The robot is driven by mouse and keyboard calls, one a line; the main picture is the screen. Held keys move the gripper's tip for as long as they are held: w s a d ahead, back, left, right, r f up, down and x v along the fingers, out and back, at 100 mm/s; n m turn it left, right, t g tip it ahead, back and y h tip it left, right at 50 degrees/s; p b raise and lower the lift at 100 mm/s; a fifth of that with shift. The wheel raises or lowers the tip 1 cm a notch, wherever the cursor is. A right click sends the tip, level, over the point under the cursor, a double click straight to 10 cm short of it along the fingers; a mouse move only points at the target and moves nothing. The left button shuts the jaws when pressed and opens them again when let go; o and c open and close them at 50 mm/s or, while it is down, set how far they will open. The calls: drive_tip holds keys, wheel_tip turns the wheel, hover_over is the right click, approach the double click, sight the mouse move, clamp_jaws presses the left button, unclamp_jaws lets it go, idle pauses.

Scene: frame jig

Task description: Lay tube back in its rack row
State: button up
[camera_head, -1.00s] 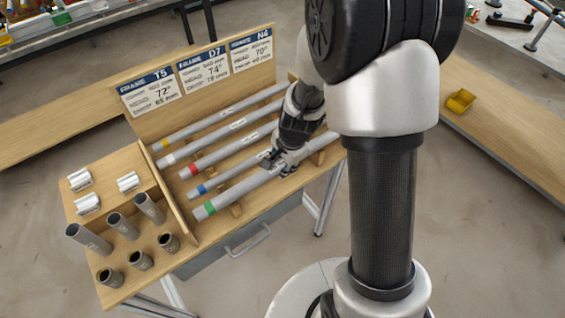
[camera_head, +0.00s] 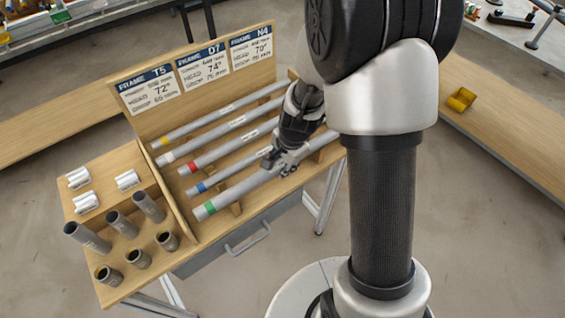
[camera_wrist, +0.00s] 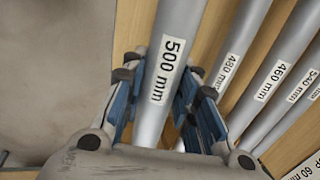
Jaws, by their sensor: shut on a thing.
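The grey tube with a green band (camera_head: 240,191) lies along the front row of the wooden rack (camera_head: 189,216). My gripper (camera_head: 286,166) is around it, right of its middle, from above. In the wrist view the same tube (camera_wrist: 163,85) carries a "500 mm" label, and my blue-padded gripper (camera_wrist: 155,105) is shut on it, one finger on each side. I cannot tell whether the tube rests fully on its supports. Its far right end is hidden behind my arm.
Parallel tubes with blue (camera_head: 222,180), red (camera_head: 220,153), white (camera_head: 216,140) and yellow (camera_head: 207,121) bands lie behind. Upright short tubes (camera_head: 149,208) stand left of a wooden divider. A sign board (camera_head: 198,67) rises at the back. A drawer handle (camera_head: 248,243) is below the front edge.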

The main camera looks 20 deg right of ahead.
drive_tip(key=o, duration=1.1)
drive_tip(key=s+a+r+n+t, duration=0.1)
drive_tip(key=s+r+n, duration=0.3)
drive_tip(key=r, duration=0.6)
drive_tip(key=s+r+n, duration=0.3)
drive_tip(key=s+r, duration=0.4)
drive_tip(key=r, duration=0.4)
drive_tip(key=s+r+n, duration=0.1)
drive_tip(key=s+n, duration=0.1)
drive_tip(key=s, duration=0.1)
drive_tip(key=s+r+n, duration=0.1)
drive_tip(key=s+n, duration=0.2)
drive_tip(key=s, duration=0.1)
drive_tip(key=s+r+n+t, duration=0.1)
drive_tip(key=s+n, duration=0.1)
drive_tip(key=s, duration=0.2)
drive_tip(key=shift+a+r+h, duration=0.15)
drive_tip(key=shift+a+h, duration=0.25)
